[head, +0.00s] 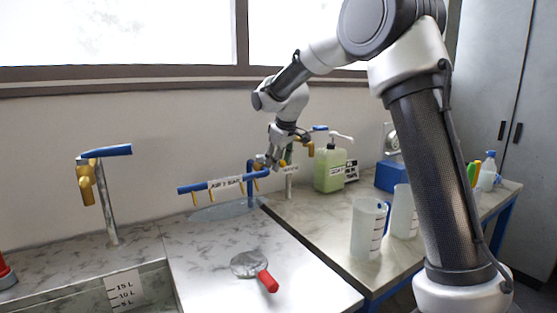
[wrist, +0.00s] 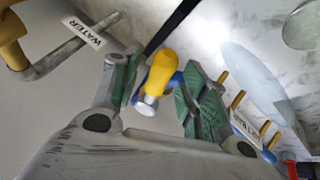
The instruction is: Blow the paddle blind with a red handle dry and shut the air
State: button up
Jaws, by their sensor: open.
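The paddle blind (head: 248,264), a grey disc with a red handle (head: 267,281), lies flat on the marble counter in the head view. I cannot tell whether it is wet. The blue air bar (head: 226,184), labelled for air, has several yellow nozzles and runs along the wall behind it. My gripper (head: 270,161) is at the right end of this bar. In the wrist view my gripper (wrist: 157,92) is open, with a yellow valve handle (wrist: 161,70) between its green-padded fingers. Contact is not clear.
A pale bluish patch (head: 226,210) lies below the nozzles. A water tap (head: 100,180) stands over a sink at left. A green bottle (head: 329,169), a beaker (head: 367,230) and a blue box (head: 390,176) stand on the right counter. The counter around the blind is clear.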

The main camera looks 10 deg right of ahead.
grip_shut()
jog(key=w+d+n+y, duration=0.1)
jog(key=n, duration=0.1)
jog(key=w+d+n+y, duration=0.1)
jog(key=n, duration=0.1)
jog(key=shift+w+d+n+g, duration=0.2)
jog(key=shift+w+n+g, duration=0.1)
dwell(0.3)
grip_release()
